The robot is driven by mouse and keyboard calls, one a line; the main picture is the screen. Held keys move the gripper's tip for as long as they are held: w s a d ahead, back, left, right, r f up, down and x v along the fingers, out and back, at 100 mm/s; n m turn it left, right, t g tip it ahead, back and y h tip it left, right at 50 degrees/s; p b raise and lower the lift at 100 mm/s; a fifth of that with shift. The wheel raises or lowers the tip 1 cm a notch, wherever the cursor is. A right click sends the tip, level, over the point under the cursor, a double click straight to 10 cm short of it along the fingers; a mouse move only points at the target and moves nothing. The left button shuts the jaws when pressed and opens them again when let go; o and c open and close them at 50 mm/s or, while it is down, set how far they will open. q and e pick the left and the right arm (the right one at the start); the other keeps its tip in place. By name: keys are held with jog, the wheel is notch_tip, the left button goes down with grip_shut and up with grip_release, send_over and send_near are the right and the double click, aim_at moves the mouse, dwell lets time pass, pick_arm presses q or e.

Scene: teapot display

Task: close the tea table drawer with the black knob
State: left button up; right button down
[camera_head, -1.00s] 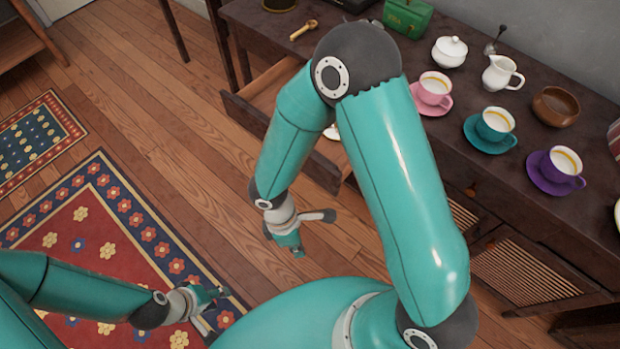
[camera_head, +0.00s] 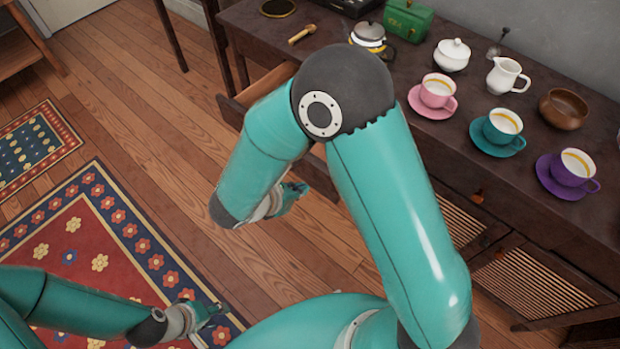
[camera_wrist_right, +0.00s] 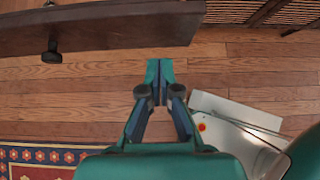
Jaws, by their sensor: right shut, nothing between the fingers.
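The tea table (camera_head: 405,155) has a drawer pulled out on its left side. The drawer (camera_head: 266,84) is mostly hidden behind my right arm in the head view. In the right wrist view its brown wooden front (camera_wrist_right: 120,28) spans the upper left, with the black knob (camera_wrist_right: 52,48) sticking out near its left part. My right gripper (camera_wrist_right: 160,78) is shut and empty, below and right of the knob, apart from the front in the picture. It also shows beside my arm in the head view (camera_head: 292,198). My left gripper (camera_head: 212,312) is low over the rug, away from the drawer; its finger opening is unclear.
On the tabletop stand pink (camera_head: 438,92), teal (camera_head: 501,128) and purple (camera_head: 570,170) cups on saucers, a teapot (camera_head: 370,38), a green box (camera_head: 408,18) and a brown bowl (camera_head: 563,108). Slatted doors (camera_head: 525,285) are below. The wooden floor before the drawer is clear.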

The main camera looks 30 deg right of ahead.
aim_at(321, 176)
pick_arm(q)
jog(key=shift+r, duration=0.15)
pick_arm(e)
jog(key=shift+w+d+f, duration=0.2)
jog(key=shift+w+d, duration=0.1)
jog(key=shift+d, duration=0.5)
jog(key=shift+w+d+f, duration=0.15)
jog(key=shift+w+d, duration=0.1)
jog(key=shift+d, duration=0.5)
jog(key=shift+w+d+f, duration=0.2)
jog(key=shift+w+d, duration=0.1)
jog(key=shift+d, duration=0.5)
